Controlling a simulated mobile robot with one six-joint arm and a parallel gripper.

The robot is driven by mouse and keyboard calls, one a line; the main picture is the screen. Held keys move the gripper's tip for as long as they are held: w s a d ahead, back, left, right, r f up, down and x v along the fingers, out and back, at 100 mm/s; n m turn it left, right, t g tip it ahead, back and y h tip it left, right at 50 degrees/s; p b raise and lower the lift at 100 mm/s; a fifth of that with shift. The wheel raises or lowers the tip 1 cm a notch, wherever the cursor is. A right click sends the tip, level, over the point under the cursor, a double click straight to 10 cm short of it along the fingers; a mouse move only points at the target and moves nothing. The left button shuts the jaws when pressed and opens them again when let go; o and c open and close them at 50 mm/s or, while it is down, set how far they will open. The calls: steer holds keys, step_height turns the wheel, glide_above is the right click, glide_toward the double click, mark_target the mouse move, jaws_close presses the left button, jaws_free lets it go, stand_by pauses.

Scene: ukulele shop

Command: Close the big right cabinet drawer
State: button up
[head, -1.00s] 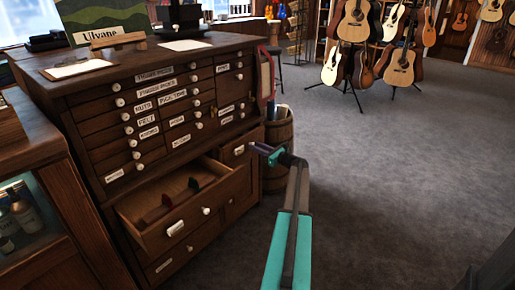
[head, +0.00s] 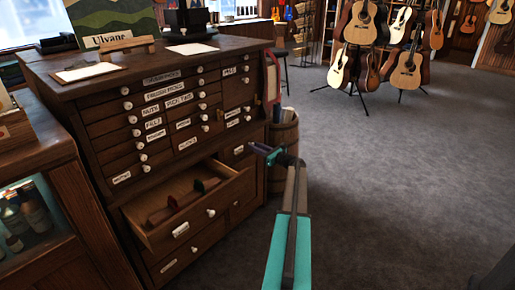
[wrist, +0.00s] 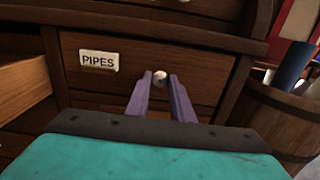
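The big right cabinet drawer shows in the head view (head: 239,154), right of an open left drawer. The wrist view shows its front (wrist: 205,70), with a PIPES label and a round white knob (wrist: 159,79). The front looks flush or nearly flush with its frame; a small gap cannot be ruled out. My gripper (head: 260,150) is at this front in the head view. In the wrist view my gripper (wrist: 160,77) has two purple fingers apart, with the knob between their tips. Whether they touch the knob or the front is unclear.
The big left drawer (head: 188,222) stands pulled out, with dark items inside. A wooden barrel (head: 283,155) stands close at the cabinet's right. A wooden display counter (head: 68,215) is at the left. Grey carpet (head: 400,190) is open to the right.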

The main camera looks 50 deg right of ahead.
steer(key=o, duration=0.4)
steer(key=shift+w, duration=0.35)
steer(key=shift+o, duration=0.2)
steer(key=shift+s, duration=0.25)
steer(key=s+p, duration=0.2)
steer(key=s, duration=1.1)
steer(key=shift+s+a, duration=0.25)
steer(key=shift+a, duration=0.1)
